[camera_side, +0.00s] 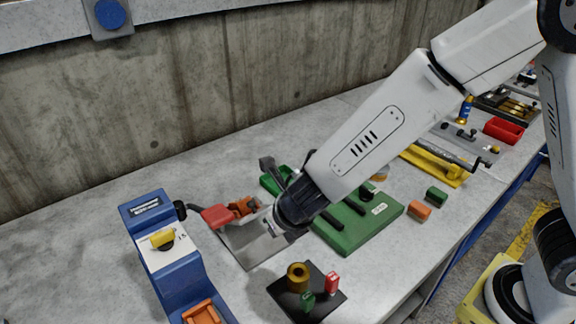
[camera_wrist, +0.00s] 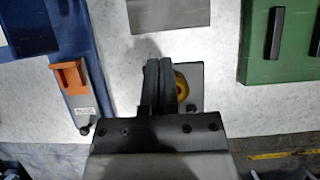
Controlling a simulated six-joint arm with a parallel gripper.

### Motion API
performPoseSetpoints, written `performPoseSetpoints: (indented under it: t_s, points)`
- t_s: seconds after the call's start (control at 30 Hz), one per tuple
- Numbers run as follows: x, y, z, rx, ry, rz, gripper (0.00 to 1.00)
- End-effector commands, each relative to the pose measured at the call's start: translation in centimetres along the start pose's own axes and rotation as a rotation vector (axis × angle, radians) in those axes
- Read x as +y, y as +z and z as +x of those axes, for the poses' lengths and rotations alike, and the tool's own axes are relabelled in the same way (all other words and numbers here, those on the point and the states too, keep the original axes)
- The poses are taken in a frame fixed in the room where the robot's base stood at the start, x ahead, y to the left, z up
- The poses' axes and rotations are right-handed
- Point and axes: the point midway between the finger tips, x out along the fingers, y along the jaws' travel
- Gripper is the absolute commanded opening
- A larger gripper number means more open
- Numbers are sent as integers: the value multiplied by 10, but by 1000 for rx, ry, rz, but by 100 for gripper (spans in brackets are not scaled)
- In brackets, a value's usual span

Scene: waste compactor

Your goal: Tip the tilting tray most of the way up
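A flat grey metal plate (camera_side: 243,244), which looks like the tilting tray, lies on the bench with a red part (camera_side: 216,216) and orange pieces (camera_side: 243,205) at its back. My wrist covers its right side, so I cannot tell its exact tilt. Its near part shows at the top of the wrist view (camera_wrist: 150,14). My gripper (camera_wrist: 159,64) has its two dark fingers together, with nothing seen between them. In the side view its fingers are hidden behind my wrist. In the wrist view the fingers appear just below the plate.
A black plate with a brass ring (camera_side: 298,272), a red block (camera_side: 332,283) and a green block (camera_side: 307,301) is in front. A blue unit with a yellow knob (camera_side: 162,237) stands left. A green board (camera_side: 366,228) lies right. Bare bench lies at the back left.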

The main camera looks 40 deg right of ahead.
Motion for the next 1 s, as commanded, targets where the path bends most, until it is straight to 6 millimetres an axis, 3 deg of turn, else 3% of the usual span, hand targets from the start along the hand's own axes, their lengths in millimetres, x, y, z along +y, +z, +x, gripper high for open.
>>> performPoseSetpoints:
  t_s: [0.8,1.0]
  points:
    - [0,-1,79,3,-2,0,0]
    - [0,3,87,0,-1,3,0]
